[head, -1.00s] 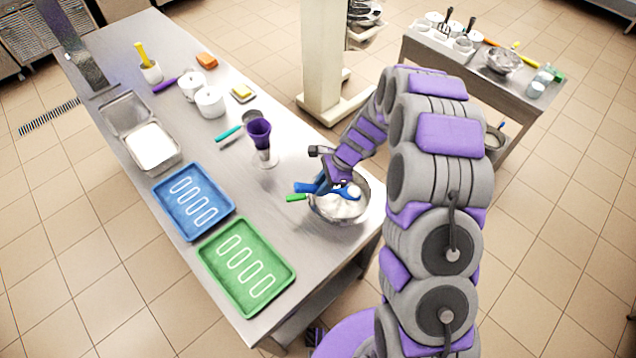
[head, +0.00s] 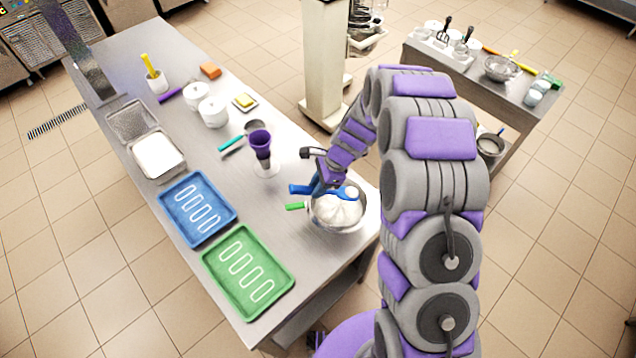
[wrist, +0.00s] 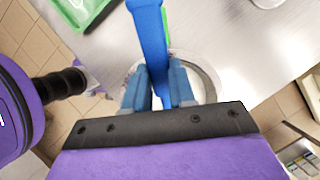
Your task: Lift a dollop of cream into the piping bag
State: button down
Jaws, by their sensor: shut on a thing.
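My gripper (head: 322,189) is shut on a blue-handled utensil (head: 301,189). Its blue handle (wrist: 149,40) runs up between the fingers in the wrist view. The utensil's head is over the cream, apparently a spoon or scoop; whether it holds cream I cannot tell. The metal bowl (head: 356,224) of white cream (head: 334,211) stands at the table's right edge, below my gripper. A green handle (head: 295,206) sticks out at the bowl's left rim. The purple piping bag (head: 260,141) stands open-end up in a clear holder (head: 266,168), left of and behind the bowl.
Blue (head: 228,213) and green (head: 287,279) trays with white outlines lie in front. A teal-handled tool (head: 231,146) lies beside the piping bag. White pots (head: 212,112) and metal pans (head: 180,165) stand farther left. Bare table lies between trays and bag.

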aim_at(306, 187)
jog(key=shift+s+a+h+p, duration=0.15)
jog(key=shift+a+h+p, duration=0.55)
jog(key=shift+a+p, duration=0.7)
jog(key=shift+a, duration=0.25)
jog(key=shift+s+d+r+h+p, duration=0.1)
jog(key=shift+d+h+p, duration=0.4)
jog(key=shift+p, duration=0.45)
jog(key=shift+t+p, duration=0.3)
jog(key=shift+p, duration=0.2)
jog(key=shift+s+a+f+h+p, duration=0.1)
jog(key=shift+a+f+h+p, duration=0.1)
jog(key=shift+a+h+p, duration=0.7)
jog(key=shift+d+y, duration=0.45)
jog(key=shift+y, duration=0.05)
jog(key=shift+a, duration=0.1)
